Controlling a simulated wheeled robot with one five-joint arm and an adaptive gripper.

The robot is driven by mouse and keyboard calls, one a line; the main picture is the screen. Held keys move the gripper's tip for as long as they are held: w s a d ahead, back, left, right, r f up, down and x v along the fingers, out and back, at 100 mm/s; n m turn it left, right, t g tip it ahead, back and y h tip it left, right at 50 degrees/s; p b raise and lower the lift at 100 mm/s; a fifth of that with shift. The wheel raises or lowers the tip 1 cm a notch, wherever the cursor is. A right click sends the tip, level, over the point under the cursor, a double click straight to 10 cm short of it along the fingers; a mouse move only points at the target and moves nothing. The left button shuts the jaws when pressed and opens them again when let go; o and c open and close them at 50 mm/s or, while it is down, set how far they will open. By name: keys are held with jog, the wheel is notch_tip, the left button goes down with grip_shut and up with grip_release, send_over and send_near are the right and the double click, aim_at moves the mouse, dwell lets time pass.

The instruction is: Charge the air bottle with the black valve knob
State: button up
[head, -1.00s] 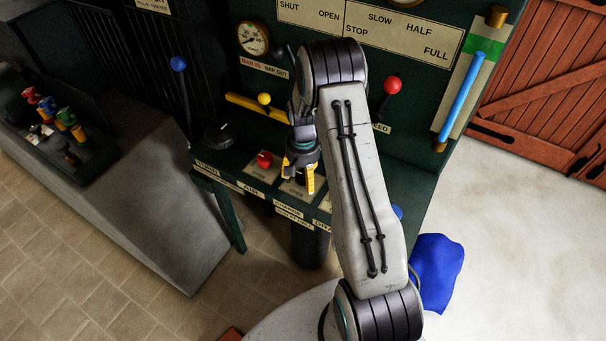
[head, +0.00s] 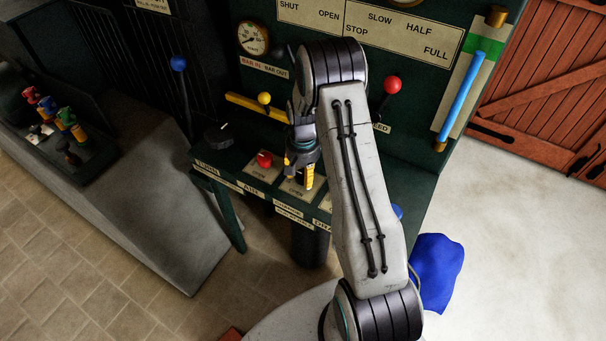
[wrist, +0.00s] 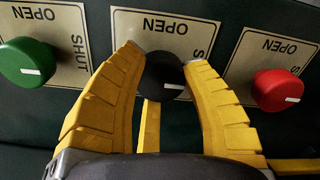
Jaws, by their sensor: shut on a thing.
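The black valve knob (wrist: 160,70) sits on a cream OPEN/SHUT plate in the wrist view. My gripper (wrist: 163,58) is shut on it, one yellow finger on each side. The knob's white mark points to the right, toward the partly covered SHUT lettering. In the head view my gripper (head: 301,170) points down at the sloped desk and hides the black knob. A dark cylinder (head: 310,245) hangs under the desk; I cannot tell for sure that it is the air bottle. A round gauge (head: 253,38) is on the panel above.
A red knob (wrist: 275,90) and a green knob (wrist: 27,62) flank the black one closely. Behind my gripper are a yellow-balled lever (head: 264,99), a red-balled lever (head: 392,86) and a blue-balled lever (head: 178,64). A black pointer knob (head: 218,136) is at the desk's left.

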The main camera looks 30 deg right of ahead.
jog(key=shift+f+n+b, duration=0.15)
jog(key=shift+n+b, duration=0.15)
jog(key=shift+n, duration=0.1)
jog(key=n+b, duration=0.2)
jog(key=n, duration=0.1)
jog(key=shift+f, duration=0.1)
jog(key=n+b, duration=0.2)
jog(key=n, duration=0.2)
jog(key=shift+b, duration=0.35)
jog(key=n+b, duration=0.1)
jog(key=n, duration=0.4)
jog(key=shift+b, duration=0.35)
jog(key=shift+s+n+b, duration=0.1)
jog(key=shift+n+b, duration=0.4)
jog(key=shift+n, duration=1.4)
jog(key=o, duration=1.2)
jog(key=shift+o, duration=0.2)
jog(key=shift+r, duration=0.3)
